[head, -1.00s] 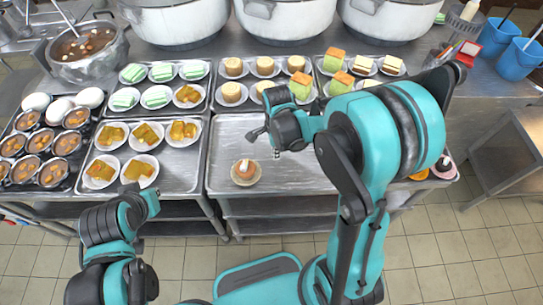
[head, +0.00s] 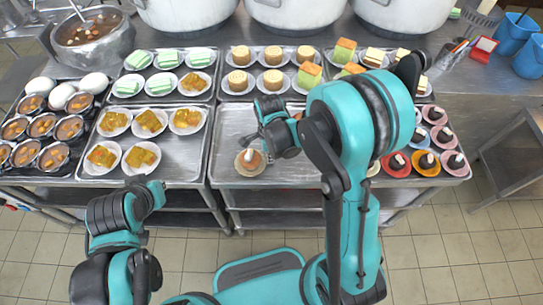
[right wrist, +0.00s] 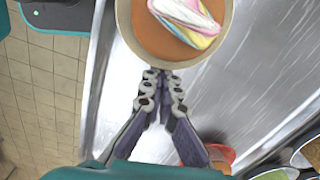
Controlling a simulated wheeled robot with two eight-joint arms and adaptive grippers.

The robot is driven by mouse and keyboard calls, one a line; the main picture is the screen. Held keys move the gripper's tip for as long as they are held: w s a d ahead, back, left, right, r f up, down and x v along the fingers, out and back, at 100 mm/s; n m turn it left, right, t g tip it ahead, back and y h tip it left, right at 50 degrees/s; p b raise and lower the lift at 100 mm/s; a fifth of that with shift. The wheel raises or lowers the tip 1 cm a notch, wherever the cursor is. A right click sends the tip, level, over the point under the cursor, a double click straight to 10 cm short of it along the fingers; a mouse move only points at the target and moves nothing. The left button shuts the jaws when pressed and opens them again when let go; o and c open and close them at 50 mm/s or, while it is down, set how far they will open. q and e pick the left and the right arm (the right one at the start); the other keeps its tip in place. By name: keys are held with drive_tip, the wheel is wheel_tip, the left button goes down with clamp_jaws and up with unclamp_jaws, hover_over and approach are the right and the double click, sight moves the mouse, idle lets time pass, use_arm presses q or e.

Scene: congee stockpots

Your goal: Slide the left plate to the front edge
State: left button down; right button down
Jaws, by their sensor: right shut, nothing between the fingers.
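A small pale plate (head: 246,170) with an orange-brown dessert and a pale topping sits on the metal tray's left part, near its front edge. In the right wrist view the plate (right wrist: 228,40) is at the top, its dessert topped with a pastel striped piece. My right gripper (head: 270,156) is shut and empty, just right of the plate. In the right wrist view its fingertips (right wrist: 161,76) are together at the plate's rim; I cannot tell whether they touch. My left gripper (head: 157,192) is low at the left, off the tables; its fingers are unclear.
The tray (head: 225,135) is bare around the plate. Plates with dark-topped desserts (head: 426,160) stand at its right, partly behind my arm. Plates of yellow cakes (head: 148,122) fill the tray to the left. Large pots (head: 285,18) stand behind.

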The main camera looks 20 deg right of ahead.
sight(260, 158)
drive_tip(key=a, duration=0.3)
drive_tip(key=shift+w+a, duration=0.2)
use_arm(q)
drive_tip(key=shift+f, duration=0.2)
use_arm(e)
drive_tip(key=shift+d, duration=0.1)
